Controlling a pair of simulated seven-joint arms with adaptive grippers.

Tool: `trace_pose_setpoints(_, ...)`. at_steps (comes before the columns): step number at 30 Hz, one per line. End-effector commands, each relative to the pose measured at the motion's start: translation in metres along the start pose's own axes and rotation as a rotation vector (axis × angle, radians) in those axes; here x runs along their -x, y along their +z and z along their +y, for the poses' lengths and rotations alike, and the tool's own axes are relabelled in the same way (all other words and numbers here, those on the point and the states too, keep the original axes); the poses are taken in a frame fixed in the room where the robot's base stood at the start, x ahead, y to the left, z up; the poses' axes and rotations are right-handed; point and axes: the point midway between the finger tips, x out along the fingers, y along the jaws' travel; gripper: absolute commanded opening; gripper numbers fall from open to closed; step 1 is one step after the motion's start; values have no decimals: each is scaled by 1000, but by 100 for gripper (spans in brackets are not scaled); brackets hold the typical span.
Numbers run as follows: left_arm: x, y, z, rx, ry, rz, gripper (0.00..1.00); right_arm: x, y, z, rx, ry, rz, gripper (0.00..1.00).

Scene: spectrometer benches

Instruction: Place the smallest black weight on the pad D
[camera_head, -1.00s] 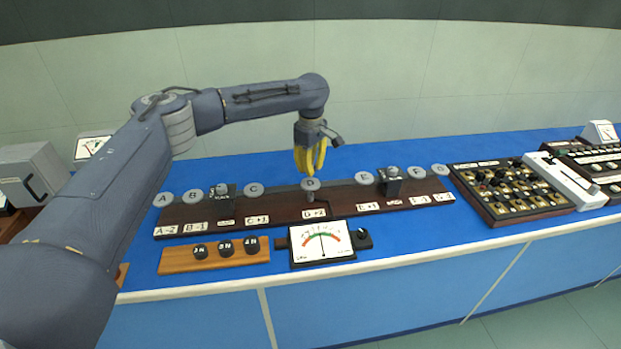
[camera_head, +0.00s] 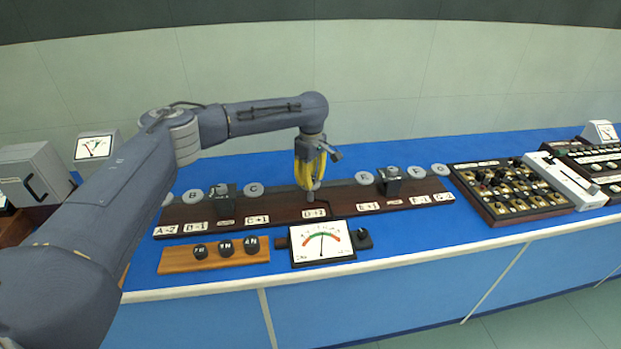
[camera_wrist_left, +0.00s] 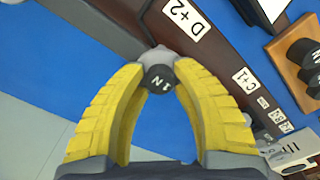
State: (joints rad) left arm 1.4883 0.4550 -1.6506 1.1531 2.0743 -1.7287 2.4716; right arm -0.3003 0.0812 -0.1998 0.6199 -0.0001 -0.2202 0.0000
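My left gripper (camera_head: 309,188), with yellow fingers, is over the middle of the dark balance beam (camera_head: 340,200), at the place of pad D. In the left wrist view its fingers (camera_wrist_left: 160,72) close around a small black weight (camera_wrist_left: 159,79) marked 1 N. The weight appears directly over the grey pad D (camera_wrist_left: 157,55), whose edge shows past it; I cannot tell whether they touch. In the head view the gripper hides the weight and most of pad D. The label D+2 (camera_head: 314,212) is just in front. My right gripper is not in view.
Three larger black weights (camera_head: 226,247) stand on a wooden block (camera_head: 214,261) at the front left. A meter (camera_head: 322,243) stands before the beam. Dark clamp blocks (camera_head: 222,197) and (camera_head: 390,184) rise on either side. A knob panel (camera_head: 513,190) is at right.

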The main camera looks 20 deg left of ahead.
Motion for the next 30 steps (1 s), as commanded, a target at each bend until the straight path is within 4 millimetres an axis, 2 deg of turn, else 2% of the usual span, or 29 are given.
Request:
trace_pose_setpoints(1, 0, 0, 0, 0, 0, 0, 32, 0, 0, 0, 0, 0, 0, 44)
trace_pose_setpoints(3, 0, 0, 0, 0, 0, 0, 38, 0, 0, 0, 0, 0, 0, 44)
trace_pose_setpoints(14, 7, 0, 0, 0, 1, 0, 38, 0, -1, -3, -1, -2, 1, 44)
trace_pose_setpoints(30, 93, 0, 0, 0, 2, 0, 38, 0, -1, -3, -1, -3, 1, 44)
